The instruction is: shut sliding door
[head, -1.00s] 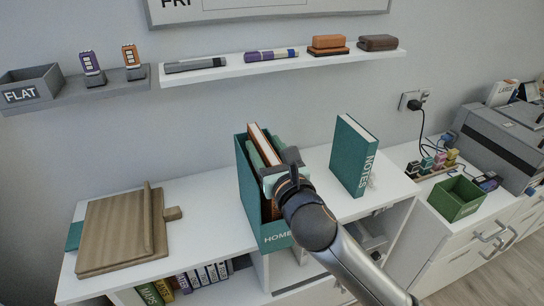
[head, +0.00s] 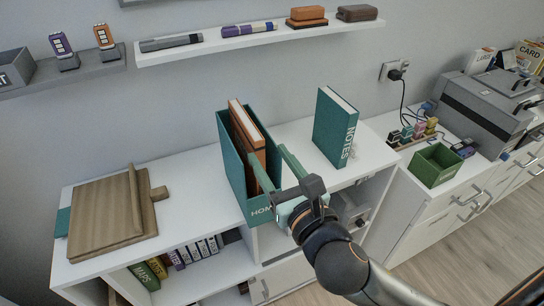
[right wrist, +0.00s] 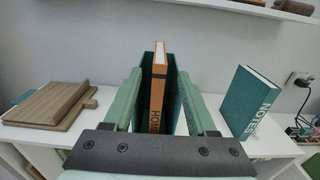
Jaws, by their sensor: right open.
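I cannot clearly make out a sliding door. A white panel (head: 288,277) with a small grey handle shows low in the shelf desk (head: 190,185), and I cannot tell whether it is the door. My right gripper (head: 266,153) is open, its green fingers pointing at the green book holder (head: 232,160). In the right wrist view the fingers (right wrist: 158,78) stand on either side of the orange book (right wrist: 157,98), which sits upright in the holder. No grip on the book shows. My left gripper is not in view.
A green NOTES book (head: 334,128) stands right of the holder. Wooden boards (head: 108,215) lie at the left. Books (head: 195,252) fill a lower compartment. A wall shelf (head: 260,40) hangs above. A green box (head: 437,165) stands on the right cabinet.

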